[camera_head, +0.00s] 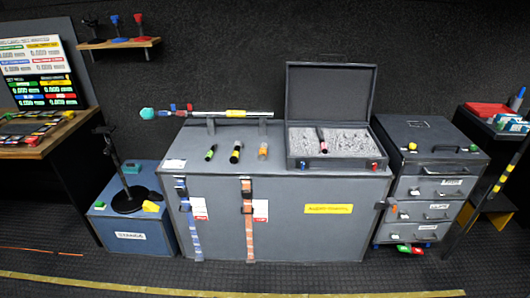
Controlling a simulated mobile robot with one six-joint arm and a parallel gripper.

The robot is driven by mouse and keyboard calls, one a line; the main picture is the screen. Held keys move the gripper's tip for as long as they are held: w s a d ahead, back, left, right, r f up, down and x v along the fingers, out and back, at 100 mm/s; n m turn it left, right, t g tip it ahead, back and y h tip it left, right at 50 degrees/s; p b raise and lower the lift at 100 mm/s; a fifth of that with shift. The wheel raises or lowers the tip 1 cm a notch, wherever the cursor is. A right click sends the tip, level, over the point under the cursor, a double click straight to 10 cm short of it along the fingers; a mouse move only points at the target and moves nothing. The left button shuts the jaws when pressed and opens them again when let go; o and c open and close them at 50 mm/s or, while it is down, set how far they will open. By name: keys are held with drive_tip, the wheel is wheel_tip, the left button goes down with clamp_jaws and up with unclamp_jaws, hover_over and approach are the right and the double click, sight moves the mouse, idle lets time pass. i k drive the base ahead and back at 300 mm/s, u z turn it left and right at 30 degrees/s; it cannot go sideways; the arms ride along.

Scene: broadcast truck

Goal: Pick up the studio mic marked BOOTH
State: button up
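Several small mic-like objects are in view, and no BOOTH marking is readable at this size. On top of the large grey case (335,228) stand or lie a black one with green (211,153), a black one with a yellowish band (235,152) and an orange one (263,150). A black one with a pink band (322,142) sits in the grey foam of an open hard case (300,163) on the right of the same top. I cannot tell which is the BOOTH mic. My gripper is not in view.
A pole with a teal end (190,113) rests on supports behind the mics. A blue box (145,240) with a black stand (128,190) is at left, beside a wooden desk (55,147). A grey drawer unit (425,185) is at right. Dark floor in front is clear.

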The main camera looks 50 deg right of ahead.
sight(263, 151)
drive_tip(key=u, duration=0.05)
drive_tip(key=i, duration=1)
drive_tip(key=z, duration=0.05)
